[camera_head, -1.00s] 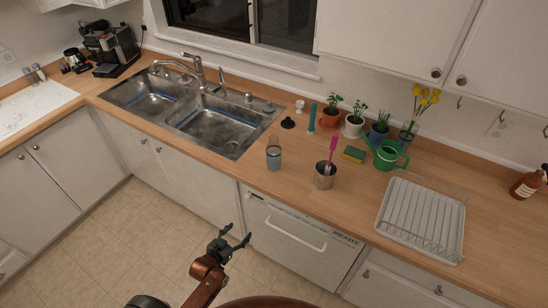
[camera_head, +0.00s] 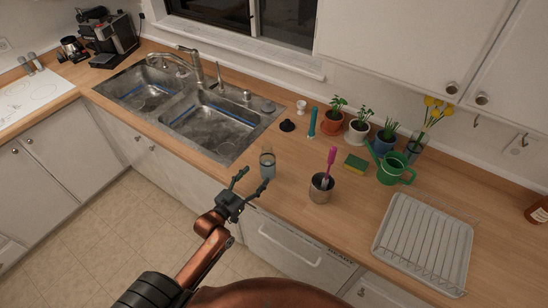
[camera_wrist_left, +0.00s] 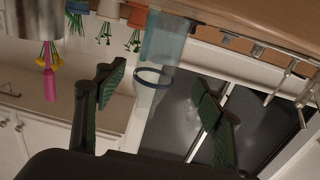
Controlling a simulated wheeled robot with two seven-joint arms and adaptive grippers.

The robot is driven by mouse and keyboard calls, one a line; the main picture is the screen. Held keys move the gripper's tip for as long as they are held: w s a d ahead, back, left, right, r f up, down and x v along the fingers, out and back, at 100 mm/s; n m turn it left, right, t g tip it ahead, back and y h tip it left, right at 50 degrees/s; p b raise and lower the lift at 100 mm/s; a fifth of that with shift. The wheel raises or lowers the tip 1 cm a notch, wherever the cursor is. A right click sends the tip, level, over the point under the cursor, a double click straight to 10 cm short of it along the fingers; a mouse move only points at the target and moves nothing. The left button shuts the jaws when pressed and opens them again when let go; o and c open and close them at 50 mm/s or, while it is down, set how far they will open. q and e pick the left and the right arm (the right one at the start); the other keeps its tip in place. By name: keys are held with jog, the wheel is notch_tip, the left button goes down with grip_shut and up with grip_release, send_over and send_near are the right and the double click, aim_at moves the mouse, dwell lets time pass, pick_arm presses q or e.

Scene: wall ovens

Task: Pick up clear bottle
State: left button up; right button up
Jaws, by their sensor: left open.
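The clear bottle (camera_head: 267,164) stands upright on the wooden counter near its front edge, right of the sink; its lower part looks blue-grey. My left gripper (camera_head: 253,179) is open and empty, with its two fingers pointing at the bottle from the front-left. In the left wrist view, which is upside down, the bottle (camera_wrist_left: 160,50) shows ahead between the spread green-padded fingers. I cannot tell exactly how much gap is left between fingertips and bottle. My right gripper is not in view.
A metal cup (camera_head: 320,188) with a pink brush stands close right of the bottle. A double sink (camera_head: 205,125) lies to the left. A sponge (camera_head: 355,163), green watering can (camera_head: 392,172), potted plants and a dish rack (camera_head: 425,240) are farther right.

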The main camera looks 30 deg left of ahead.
aim_at(262, 168)
pick_arm(q)
jog(key=shift+w+d+r, duration=0.1)
jog(key=shift+w+d, duration=0.05)
jog(key=shift+w, duration=0.95)
jog(key=w, duration=0.3)
jog(key=shift+w+d+r+p, duration=0.25)
jog(key=shift+w+p, duration=0.05)
jog(key=shift+p, duration=0.1)
jog(key=shift+w+d+f, duration=0.1)
jog(key=shift+w, duration=0.5)
jog(key=shift+w+d+f, duration=0.1)
jog(key=shift+w, duration=0.5)
jog(key=c, duration=1.6)
jog(key=shift+r, duration=0.15)
jog(key=shift+c, duration=0.4)
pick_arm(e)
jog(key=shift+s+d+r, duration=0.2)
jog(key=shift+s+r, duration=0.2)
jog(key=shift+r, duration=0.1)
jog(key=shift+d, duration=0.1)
